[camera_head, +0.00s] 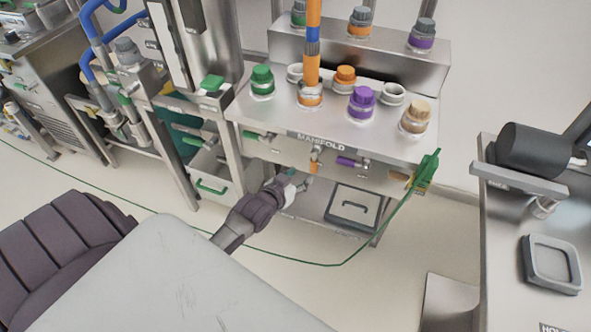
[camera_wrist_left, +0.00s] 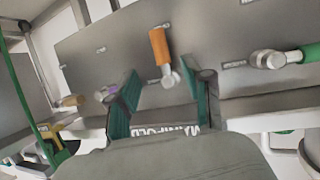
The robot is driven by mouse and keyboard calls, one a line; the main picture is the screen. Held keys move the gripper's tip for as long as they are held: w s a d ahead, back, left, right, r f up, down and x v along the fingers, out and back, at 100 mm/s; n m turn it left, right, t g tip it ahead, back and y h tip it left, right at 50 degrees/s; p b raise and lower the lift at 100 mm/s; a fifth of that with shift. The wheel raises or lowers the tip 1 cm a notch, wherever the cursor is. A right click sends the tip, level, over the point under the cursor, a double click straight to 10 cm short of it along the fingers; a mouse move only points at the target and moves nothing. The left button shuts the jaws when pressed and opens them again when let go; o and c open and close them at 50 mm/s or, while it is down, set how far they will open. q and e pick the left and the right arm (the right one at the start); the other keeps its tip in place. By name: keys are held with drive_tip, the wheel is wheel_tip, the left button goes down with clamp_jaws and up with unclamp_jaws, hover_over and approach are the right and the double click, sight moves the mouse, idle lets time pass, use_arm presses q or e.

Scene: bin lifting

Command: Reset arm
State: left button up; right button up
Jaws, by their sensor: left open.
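My left arm (camera_head: 250,217) reaches forward to the front of the manifold bench (camera_head: 400,150). My left gripper (camera_head: 303,182) is just below the bench's front panel, near an orange-handled valve (camera_head: 315,160). In the left wrist view, my left gripper (camera_wrist_left: 163,100) is open, with its two green-lined fingers apart and nothing held between them. The orange valve handle (camera_wrist_left: 159,46) shows just beyond the fingertips; I cannot tell whether they touch it. My right gripper is not in view.
A grey lidded bin (camera_head: 352,207) sits on the lower shelf, right of my left gripper. A bin with a green handle (camera_head: 212,187) is at left. A green hose (camera_head: 395,205) hangs from the bench's right corner to the floor. Another bench (camera_head: 510,225) stands at right.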

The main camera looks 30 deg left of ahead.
use_arm(q)
drive_tip(key=shift+v, duration=0.8)
drive_tip(key=shift+f, duration=0.1)
